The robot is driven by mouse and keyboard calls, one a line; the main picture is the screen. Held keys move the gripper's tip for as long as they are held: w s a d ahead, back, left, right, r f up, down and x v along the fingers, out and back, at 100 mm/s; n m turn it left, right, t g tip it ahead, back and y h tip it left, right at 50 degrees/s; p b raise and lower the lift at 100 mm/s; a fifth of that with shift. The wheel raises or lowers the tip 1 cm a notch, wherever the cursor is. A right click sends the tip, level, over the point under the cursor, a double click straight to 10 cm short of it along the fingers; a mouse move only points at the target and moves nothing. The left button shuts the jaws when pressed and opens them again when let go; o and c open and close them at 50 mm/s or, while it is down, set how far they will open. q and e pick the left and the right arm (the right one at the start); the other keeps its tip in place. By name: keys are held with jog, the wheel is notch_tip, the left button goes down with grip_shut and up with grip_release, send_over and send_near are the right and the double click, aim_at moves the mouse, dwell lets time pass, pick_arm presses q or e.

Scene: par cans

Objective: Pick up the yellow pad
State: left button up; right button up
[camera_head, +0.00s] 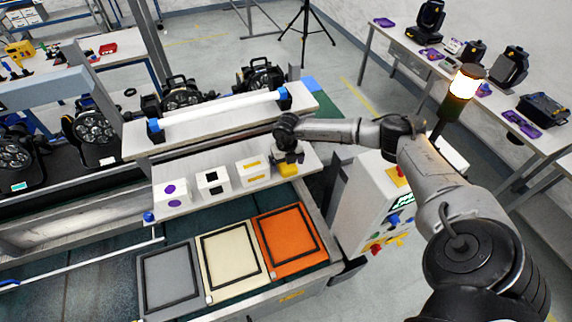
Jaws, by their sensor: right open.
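The yellow pad (288,170) is a small yellow block near the right end of the light shelf (226,203). My right gripper (289,158) is directly over the pad, pointing down, with its jaws open. The gripper covers the pad's upper part, and I cannot tell whether the fingers are around it or just above it. My left gripper is not in view.
White boxes with purple (172,193), black (214,181) and yellow (253,169) marks stand left of the pad. A white tube (220,109) runs behind. Grey (143,284), cream (207,267) and orange (260,233) framed trays lie in front. A control cabinet (366,200) stands right.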

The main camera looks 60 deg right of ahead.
jog(key=shift+f, duration=0.4)
jog(key=c, duration=1)
jog(key=shift+r, duration=0.1)
jog(key=shift+r+b, duration=0.3)
jog(key=shift+r, duration=0.15)
notch_tip(320, 180, up, 2)
jog(key=shift+r+b, duration=0.1)
jog(key=shift+b, duration=0.55)
jog(key=s+a+b, duration=0.1)
jog(key=s, duration=0.4)
jog(key=s+a+b, duration=0.2)
jog(key=s, duration=0.4)
jog(key=s+a+b, duration=0.1)
jog(key=s, duration=0.5)
jog(key=shift+s+a+r+b, duration=0.1)
jog(key=shift+s+a+b, duration=0.15)
jog(key=shift+a+b, duration=0.1)
